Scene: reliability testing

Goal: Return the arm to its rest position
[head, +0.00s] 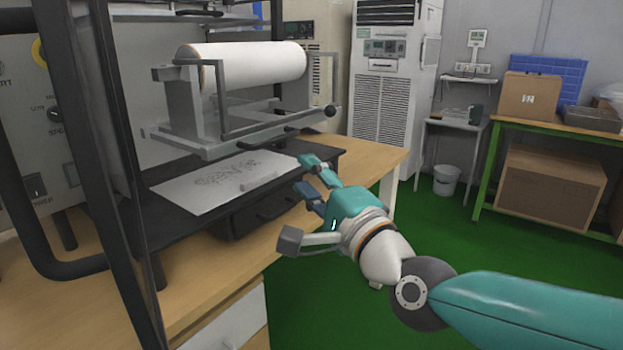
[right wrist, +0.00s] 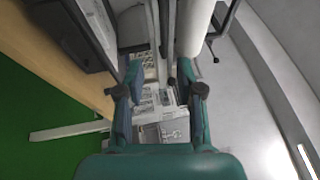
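My right arm comes in from the right in the head view, with a teal forearm and a white wrist. Its gripper (head: 302,202) is open, with the fingers spread wide apart. It is in front of the wooden bench's edge, near the black machine base and the paper sheet. In the right wrist view the gripper (right wrist: 160,78) also shows open, with nothing held between the fingers. My left gripper is in neither view.
A machine with a white roll (head: 250,64) stands on the wooden bench (head: 372,160). A paper sheet (head: 205,190) with markings lies on its black base. Behind are a white cabinet (head: 385,95), a bucket (head: 446,180) and a green-framed table (head: 550,128) with boxes. Green floor (head: 420,215) is open between.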

